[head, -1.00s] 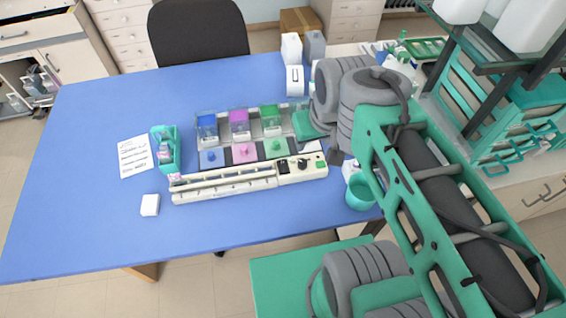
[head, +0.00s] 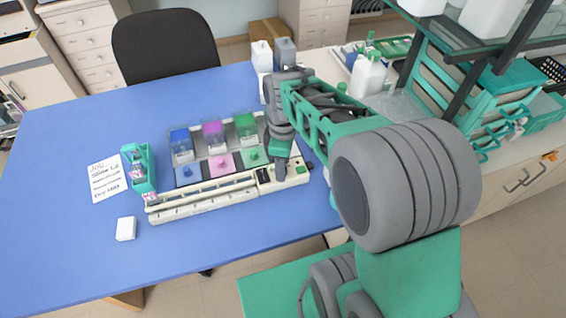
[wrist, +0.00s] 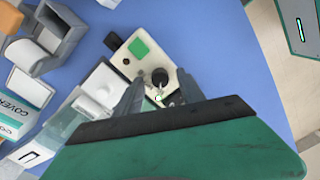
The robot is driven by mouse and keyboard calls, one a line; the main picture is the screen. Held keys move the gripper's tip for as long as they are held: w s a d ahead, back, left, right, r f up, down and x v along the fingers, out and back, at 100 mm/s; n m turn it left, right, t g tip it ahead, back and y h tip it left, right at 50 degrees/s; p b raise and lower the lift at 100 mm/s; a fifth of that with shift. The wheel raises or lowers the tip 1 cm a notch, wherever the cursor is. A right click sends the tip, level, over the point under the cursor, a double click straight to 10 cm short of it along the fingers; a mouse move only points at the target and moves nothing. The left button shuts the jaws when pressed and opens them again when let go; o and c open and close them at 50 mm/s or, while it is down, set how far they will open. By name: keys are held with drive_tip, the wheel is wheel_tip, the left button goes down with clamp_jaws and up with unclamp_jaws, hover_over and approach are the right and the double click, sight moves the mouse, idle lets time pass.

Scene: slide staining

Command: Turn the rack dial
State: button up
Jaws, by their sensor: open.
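The rack (head: 205,198) is a long pale staining unit near the front of the blue table. Its control panel (head: 293,177) is at the right end, with a green button (wrist: 138,48). The black round dial (wrist: 159,76) shows in the wrist view beside the green button. My gripper (head: 280,174) points down over the panel and hides the dial in the head view. In the wrist view its two fingers are apart, one on each side of the dial. I cannot tell whether they touch it.
Blue, magenta and green staining jars (head: 214,133) stand behind the rack. A teal slide holder (head: 140,168), a paper list (head: 107,179) and a small white block (head: 126,228) are to the left. White bottles (head: 369,75) stand at the back right. The front left of the table (head: 60,235) is clear.

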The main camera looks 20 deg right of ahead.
drive_tip(key=shift+f, duration=0.15)
clamp_jaws()
idle(0.4)
